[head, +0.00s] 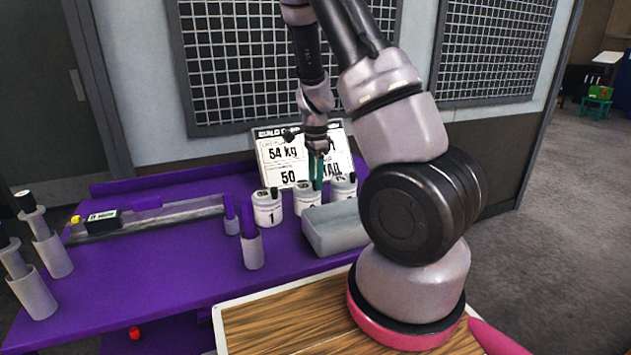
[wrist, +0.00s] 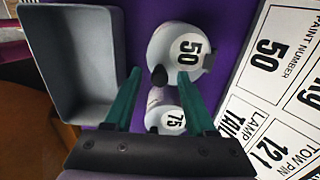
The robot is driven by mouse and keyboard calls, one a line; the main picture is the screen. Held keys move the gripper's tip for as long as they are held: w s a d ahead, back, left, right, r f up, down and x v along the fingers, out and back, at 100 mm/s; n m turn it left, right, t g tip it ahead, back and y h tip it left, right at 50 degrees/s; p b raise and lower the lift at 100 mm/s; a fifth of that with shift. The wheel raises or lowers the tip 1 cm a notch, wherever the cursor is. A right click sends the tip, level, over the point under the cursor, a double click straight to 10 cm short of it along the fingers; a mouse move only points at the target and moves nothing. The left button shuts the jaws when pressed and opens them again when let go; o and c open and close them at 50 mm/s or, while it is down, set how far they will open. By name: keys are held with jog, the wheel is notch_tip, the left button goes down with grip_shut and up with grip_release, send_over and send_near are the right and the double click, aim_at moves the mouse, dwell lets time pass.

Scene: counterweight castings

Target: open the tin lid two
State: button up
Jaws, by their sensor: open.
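Three white tins stand in a row in the head view: tin one (head: 267,208) on the left, the middle tin (head: 306,200), its number partly hidden, and a third tin (head: 343,188) on the right. My gripper (head: 316,186) points down at the middle tin, its green fingers apart and empty. In the wrist view the fingertips (wrist: 159,73) stand either side of a black knob (wrist: 159,76) at the edge of a white lid marked 50 (wrist: 185,50). Contact with the knob cannot be told. A lid marked 75 (wrist: 170,118) lies nearer my palm, with its own dark knob.
A grey open tray (head: 335,230) stands in front of the tins; it looks empty in the wrist view (wrist: 80,8). A white sign (head: 275,150) stands close behind. Grey and purple cylinders (head: 252,250) stand left on the purple table (head: 170,270), with bare surface around them.

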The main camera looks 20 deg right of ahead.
jog(key=shift+f, duration=0.55)
grip_shut()
dwell(1.1)
